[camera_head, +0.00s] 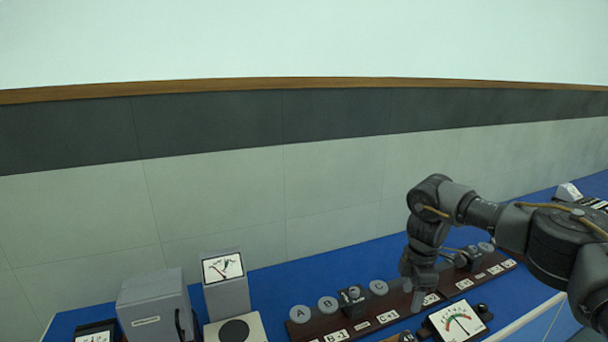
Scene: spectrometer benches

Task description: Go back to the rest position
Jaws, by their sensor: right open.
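My right arm comes in from the right, and my right gripper (417,296) points down over the dark wooden control panel (362,328) on the blue bench. Its jaws are small in view and open, with nothing seen between them. The panel carries round grey knobs (327,305), some marked with letters, and white labels such as "C-1" (388,317). The gripper is just right of these knobs and partly hides the panel. Whether it touches the panel cannot be told. My left gripper is not in view.
A grey box (155,306) and an upright meter (223,268) stand at the left. More panel and knobs lie behind the arm. The tiled wall (220,200) bounds the bench; blue top (290,275) is bare behind the panel.

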